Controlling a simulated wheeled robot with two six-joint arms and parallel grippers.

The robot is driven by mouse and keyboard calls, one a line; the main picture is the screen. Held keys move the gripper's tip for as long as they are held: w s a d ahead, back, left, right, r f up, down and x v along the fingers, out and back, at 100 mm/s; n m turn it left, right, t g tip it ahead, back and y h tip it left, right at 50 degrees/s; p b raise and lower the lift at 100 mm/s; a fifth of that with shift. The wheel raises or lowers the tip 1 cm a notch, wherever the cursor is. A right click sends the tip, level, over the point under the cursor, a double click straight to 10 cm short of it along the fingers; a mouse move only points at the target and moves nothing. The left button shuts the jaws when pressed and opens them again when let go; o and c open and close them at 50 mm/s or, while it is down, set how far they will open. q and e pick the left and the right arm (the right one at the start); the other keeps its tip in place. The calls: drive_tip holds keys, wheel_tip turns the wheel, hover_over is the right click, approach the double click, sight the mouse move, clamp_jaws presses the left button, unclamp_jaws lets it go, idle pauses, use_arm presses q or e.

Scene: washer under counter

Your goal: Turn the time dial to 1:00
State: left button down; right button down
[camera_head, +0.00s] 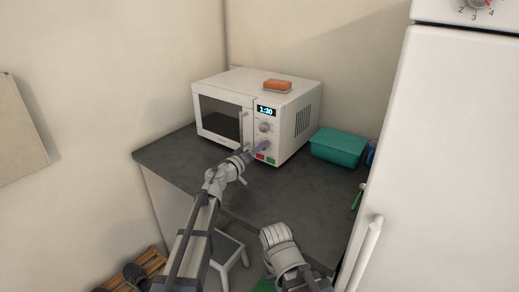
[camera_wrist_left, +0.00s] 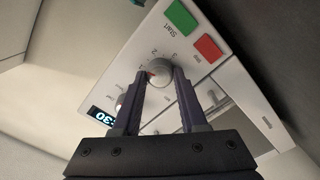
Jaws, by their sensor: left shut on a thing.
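The white microwave (camera_head: 222,97) stands on the dark counter, its display (camera_head: 266,111) reading 1:30. My left gripper (camera_head: 262,147) is at the lower part of its control panel. In the left wrist view, the gripper (camera_wrist_left: 162,74) is shut on the time dial (camera_wrist_left: 159,70), a round grey knob with a finger on either side. A red mark and numbers show around this dial. The other knob (camera_head: 264,127) sits above it, just under the display. My right arm shows at the bottom of the head view, but its fingertips do not show.
A green Start button (camera_wrist_left: 181,18) and a red button (camera_wrist_left: 207,47) sit close beside the held dial. An orange-brown block (camera_head: 277,86) lies on the microwave. A teal tub (camera_head: 338,147) stands to its right, near the white fridge (camera_head: 440,150). The counter (camera_head: 290,190) in front is mostly clear.

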use_arm(q)
drive_tip(key=shift+s+n, duration=0.1)
drive_tip(key=shift+n, duration=0.9)
drive_tip(key=shift+f, duration=0.1)
drive_tip(key=shift+c, duration=2.2)
unclamp_jaws()
drive_tip(key=shift+a, duration=0.1)
drive_tip(key=v, duration=0.7)
drive_tip(key=shift+s+a, duration=0.2)
drive_tip(key=shift+s, duration=0.1)
